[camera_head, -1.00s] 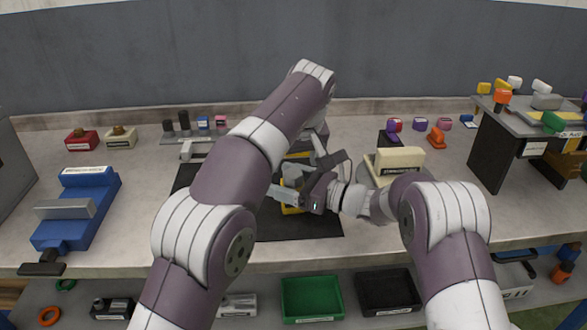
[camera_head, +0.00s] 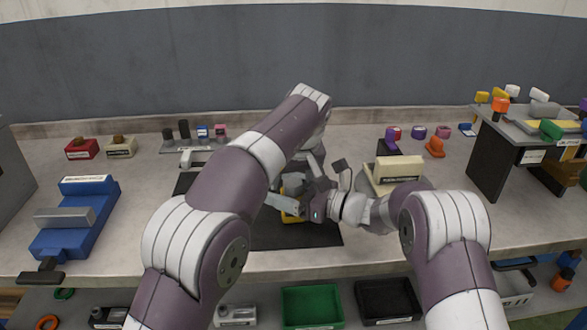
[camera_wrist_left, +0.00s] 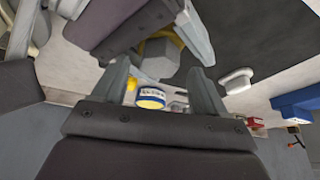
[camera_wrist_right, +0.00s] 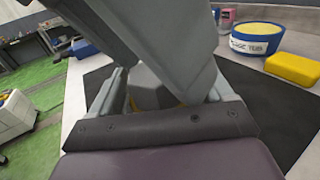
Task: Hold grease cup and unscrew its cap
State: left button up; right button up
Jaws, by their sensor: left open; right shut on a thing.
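A grey faceted part (camera_wrist_left: 155,62) with a yellow part (camera_wrist_left: 160,38) behind it shows in the left wrist view. It looks like the grease cup, but I cannot separate cup from cap. My right gripper (camera_head: 314,204) is shut on it, low over the dark mat. The grey part also shows between the right fingers in the right wrist view (camera_wrist_right: 150,88), mostly covered by the other gripper. My left gripper (camera_wrist_left: 160,70) is open close to it, its fingers on either side of the view. In the head view the arms hide most of the contact.
A blue and yellow labelled round tin (camera_wrist_right: 256,40) and a yellow block (camera_wrist_right: 294,68) stand near the mat (camera_head: 262,238). A blue fixture (camera_head: 78,215) is at left, a cream box (camera_head: 400,168) right of the grippers, and a raised shelf (camera_head: 490,150) far right.

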aim_at(291, 177)
pick_arm(q)
jog(key=shift+d+f, duration=0.1)
jog(key=shift+f, duration=0.55)
jog(key=shift+s, duration=0.1)
jog(key=c, duration=1.2)
jog(key=o, duration=1.2)
jog(key=shift+r, duration=0.15)
jog(key=shift+c, duration=0.2)
jog(key=shift+r, duration=0.1)
jog(key=shift+o, duration=0.2)
jog(key=shift+d, duration=0.1)
jog(key=shift+r, duration=2.05)
jog(key=shift+f, duration=0.1)
